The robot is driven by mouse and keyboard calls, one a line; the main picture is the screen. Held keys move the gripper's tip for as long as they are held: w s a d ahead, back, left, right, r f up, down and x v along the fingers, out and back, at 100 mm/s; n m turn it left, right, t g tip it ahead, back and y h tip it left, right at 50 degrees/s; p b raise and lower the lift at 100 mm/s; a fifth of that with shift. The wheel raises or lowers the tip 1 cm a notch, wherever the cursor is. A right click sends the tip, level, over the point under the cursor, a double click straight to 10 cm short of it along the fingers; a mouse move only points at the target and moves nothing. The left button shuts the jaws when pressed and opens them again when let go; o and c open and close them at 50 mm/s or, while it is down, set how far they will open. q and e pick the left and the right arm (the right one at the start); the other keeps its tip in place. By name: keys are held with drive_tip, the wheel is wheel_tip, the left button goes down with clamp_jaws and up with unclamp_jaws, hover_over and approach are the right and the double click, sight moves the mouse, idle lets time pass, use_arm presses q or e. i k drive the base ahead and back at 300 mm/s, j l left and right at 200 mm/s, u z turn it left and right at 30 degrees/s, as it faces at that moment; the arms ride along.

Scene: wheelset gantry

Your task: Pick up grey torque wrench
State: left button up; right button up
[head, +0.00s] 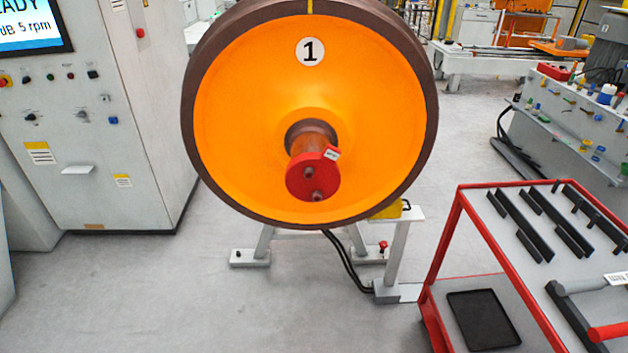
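On the red-framed cart (446,240) at the lower right, a grey bar-shaped tool (583,285) with a dark end lies near the right edge of the picture. It may be the grey torque wrench, but its right part is cut off by the picture edge. A second tool with a red grip (608,332) shows below it, also cut off. Neither of my grippers is in view.
Several black holder bars (520,225) and a black tray (482,319) are on the cart. A large orange wheel (250,120) on a stand fills the middle. A control cabinet (85,130) stands left. Grey floor (200,300) in front is clear.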

sight(563, 289)
drive_tip(key=z, duration=1.8)
